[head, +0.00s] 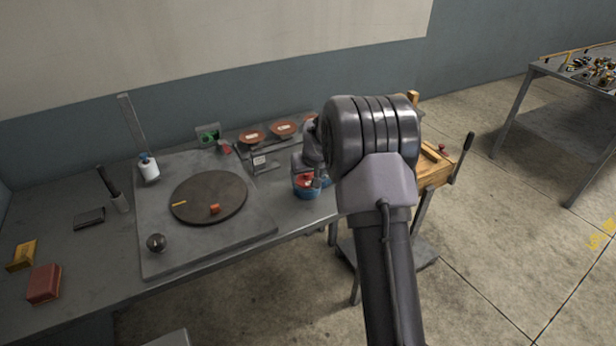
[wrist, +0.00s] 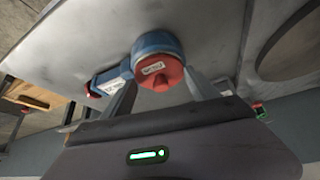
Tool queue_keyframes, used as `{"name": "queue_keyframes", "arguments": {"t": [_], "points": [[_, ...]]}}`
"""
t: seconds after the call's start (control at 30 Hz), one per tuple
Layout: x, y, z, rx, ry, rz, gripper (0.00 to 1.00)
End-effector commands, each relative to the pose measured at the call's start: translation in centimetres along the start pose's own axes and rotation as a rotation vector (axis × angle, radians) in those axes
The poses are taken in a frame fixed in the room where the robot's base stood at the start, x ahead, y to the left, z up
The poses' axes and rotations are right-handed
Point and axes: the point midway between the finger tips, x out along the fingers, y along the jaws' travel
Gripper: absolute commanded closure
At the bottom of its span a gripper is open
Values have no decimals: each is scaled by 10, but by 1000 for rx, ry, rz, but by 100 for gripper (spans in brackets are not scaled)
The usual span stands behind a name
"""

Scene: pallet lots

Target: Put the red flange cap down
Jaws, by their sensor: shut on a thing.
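The red flange cap (wrist: 158,74), with a white label, sits between the two fingers of my gripper (wrist: 162,84) in the wrist view. My gripper is shut on it. A round blue body (wrist: 155,42) shows right behind the cap; I cannot tell whether the cap rests on it. In the head view the red cap (head: 305,178) shows small above the blue body (head: 307,192), near the bench's front edge. My arm covers the right side there, and the fingertips are hard to make out.
A scale with copper pans (head: 252,137) stands behind on the bench. A dark round plate (head: 209,197) lies on a grey slab (head: 250,233) to the left. A wooden box (head: 432,172) is at the right, partly behind my arm.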

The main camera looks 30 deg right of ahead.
Motion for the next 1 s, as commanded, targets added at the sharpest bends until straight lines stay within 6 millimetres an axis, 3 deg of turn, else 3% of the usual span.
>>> {"name": "queue_keyframes", "arguments": {"t": [0.17,0.2,0.3,0.57,0.67,1.0], "points": [[4,0,2,0,0,0,70],[2,0,2,0,0,0,24],[2,0,1,0,0,0,9],[1,0,1,0,0,0,9],[-10,0,-2,0,1,0,9],[-101,0,-3,-1,2,0,9]]}}
